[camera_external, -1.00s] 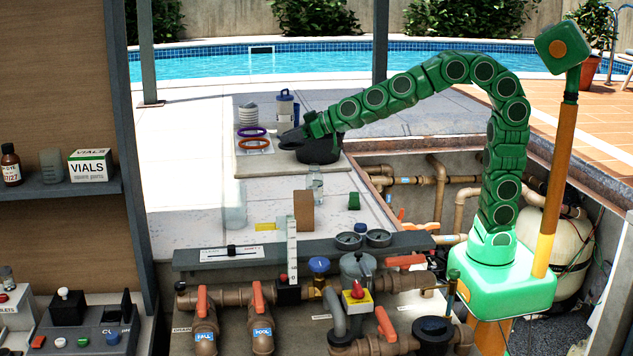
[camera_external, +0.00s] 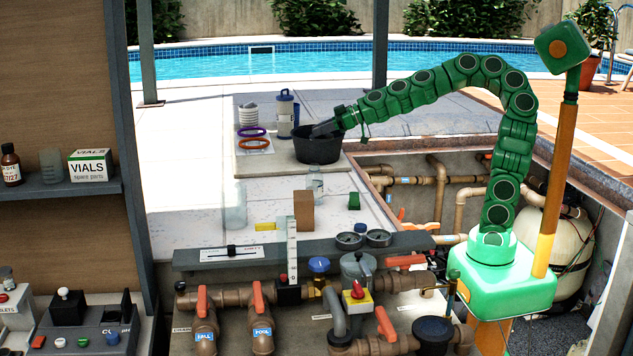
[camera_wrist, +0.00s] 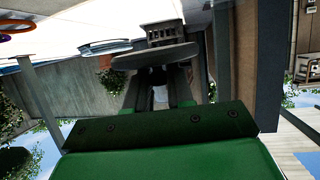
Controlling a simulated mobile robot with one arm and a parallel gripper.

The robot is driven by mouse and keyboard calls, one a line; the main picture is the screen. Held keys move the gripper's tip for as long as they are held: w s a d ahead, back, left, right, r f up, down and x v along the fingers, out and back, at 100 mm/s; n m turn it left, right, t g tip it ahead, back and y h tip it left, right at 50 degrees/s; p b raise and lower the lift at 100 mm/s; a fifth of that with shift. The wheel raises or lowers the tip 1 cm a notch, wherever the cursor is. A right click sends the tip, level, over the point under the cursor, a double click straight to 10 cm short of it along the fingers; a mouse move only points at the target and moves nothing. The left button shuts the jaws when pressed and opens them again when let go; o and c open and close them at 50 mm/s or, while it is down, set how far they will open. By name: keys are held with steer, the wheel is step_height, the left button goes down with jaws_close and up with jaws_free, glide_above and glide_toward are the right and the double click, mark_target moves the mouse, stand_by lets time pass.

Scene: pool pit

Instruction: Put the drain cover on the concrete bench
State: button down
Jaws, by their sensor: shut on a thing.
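My gripper (camera_external: 318,131) is over the mouth of the black bucket (camera_external: 320,152), its dark fingers tilted down to the left. In the wrist view my gripper (camera_wrist: 156,88) is shut on a dark grey disc (camera_wrist: 150,57), which I take as the drain cover. It shows nearly edge-on, with a slotted block on its far side. In the external view I cannot separate the cover from the dark fingers. The pale concrete surface (camera_external: 205,200), which I take as the bench, lies in front and to the left of the bucket.
A white ribbed hose piece (camera_external: 248,115), a blue-topped canister (camera_external: 286,113) and purple and orange rings (camera_external: 253,143) are left of the bucket. Clear jars (camera_external: 235,212) and a brown block (camera_external: 304,210) stand nearer. Pipes and gauges (camera_external: 378,238) line the pit.

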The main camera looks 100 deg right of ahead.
steer(key=s+d+r+n+y, duration=0.1)
steer(key=s+n+y, duration=0.2)
steer(key=s, duration=0.6)
steer(key=s+d+r+n+y, duration=0.1)
steer(key=s+r+n+y, duration=0.2)
steer(key=s, duration=0.7)
step_height(320, 180, down, 12)
steer(key=shift+w+a+f+g+y, duration=0.2)
steer(key=shift+f+g+y, duration=0.1)
steer(key=shift+g, duration=0.1)
